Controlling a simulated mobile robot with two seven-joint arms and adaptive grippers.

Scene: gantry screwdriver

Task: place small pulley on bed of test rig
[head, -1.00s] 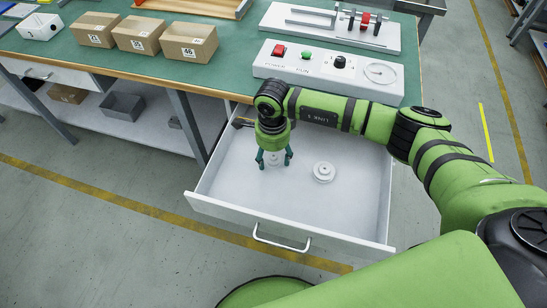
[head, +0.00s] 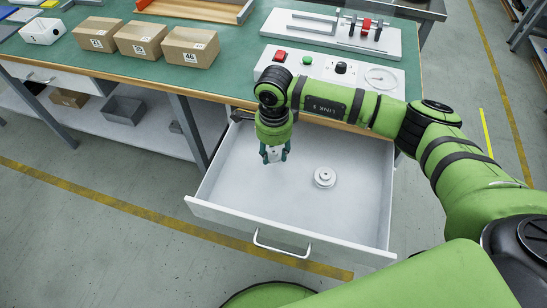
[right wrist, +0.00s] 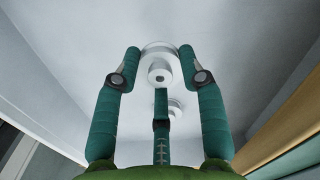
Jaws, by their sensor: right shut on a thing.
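My right gripper (head: 275,157) is over the left part of the open drawer. Its green fingers are shut on a white stepped pulley (head: 276,153), which the fingers partly hide in the head view. In the right wrist view this pulley (right wrist: 160,52) sits between the fingertips. A second white pulley (head: 324,177) lies flat on the drawer floor to the right of the gripper; it also shows in the right wrist view (right wrist: 176,107), partly behind a finger. The test rig, with a pale bed (head: 300,32), shafts and a red part, stands on the bench. My left gripper is not in view.
The drawer (head: 345,230) is open below the green bench top (head: 235,75). A control panel (head: 318,66) with buttons and a gauge stands between drawer and rig. Several numbered cardboard boxes (head: 190,48) are at left.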

